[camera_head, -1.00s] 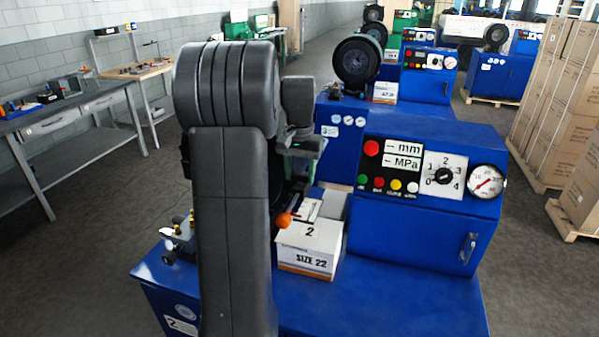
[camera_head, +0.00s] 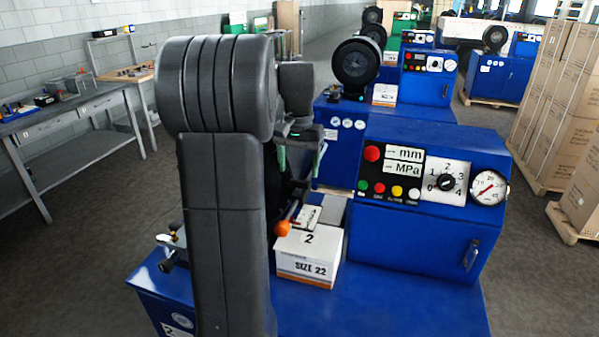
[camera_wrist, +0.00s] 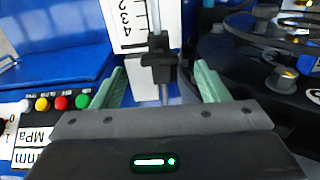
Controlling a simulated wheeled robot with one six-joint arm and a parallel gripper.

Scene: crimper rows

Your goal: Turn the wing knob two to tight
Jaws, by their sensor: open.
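My gripper (camera_head: 302,166) is open, with two pale green fingers pointing down behind my arm in the head view. In the wrist view my gripper (camera_wrist: 160,85) has one finger on each side of a dark winged piece (camera_wrist: 160,66) on a thin upright rod, which looks like the wing knob. The fingers appear apart from it, with a gap on both sides. A white scale plate (camera_wrist: 128,22) with numbers 2, 3 and 4 stands beside the rod. In the head view my arm hides the knob.
The blue machine (camera_head: 400,285) carries a selector dial (camera_head: 446,182), a pressure gauge (camera_head: 488,188) and coloured buttons. A white SIZE 22 box (camera_head: 305,262) and an orange ball (camera_head: 282,228) are close to my arm. Cartons (camera_head: 560,100) stand right; a workbench (camera_head: 70,115) stands left.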

